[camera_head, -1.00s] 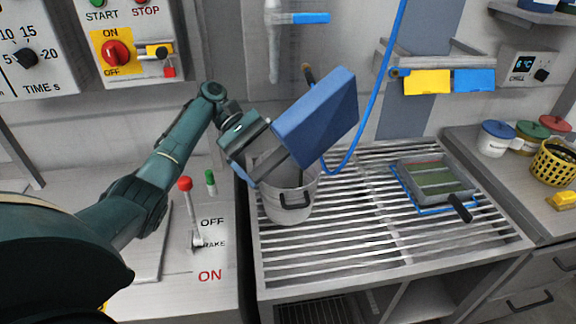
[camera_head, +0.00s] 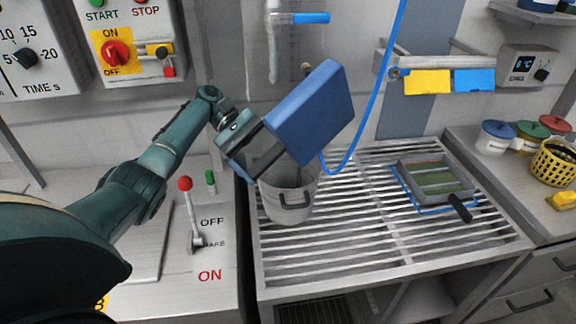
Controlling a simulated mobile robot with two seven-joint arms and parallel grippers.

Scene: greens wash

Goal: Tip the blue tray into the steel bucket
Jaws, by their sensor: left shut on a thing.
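The blue tray (camera_head: 310,115) is held tilted steeply in the air, its flat underside facing me. My left gripper (camera_head: 254,148) is shut on the tray's lower left side. The steel bucket (camera_head: 287,203) stands upright on the slatted rack, directly below the tray. The tray and gripper hide much of the bucket's mouth, and the inside of the tray is turned away from view. I cannot see whether anything is falling from it. My right gripper is not in view.
A grey sectioned tray with a black handle (camera_head: 432,180) lies on the slatted rack (camera_head: 350,240) to the right. A blue hose (camera_head: 382,70) hangs behind the blue tray. A red-knobbed lever (camera_head: 190,208) stands left of the bucket. The rack's front is clear.

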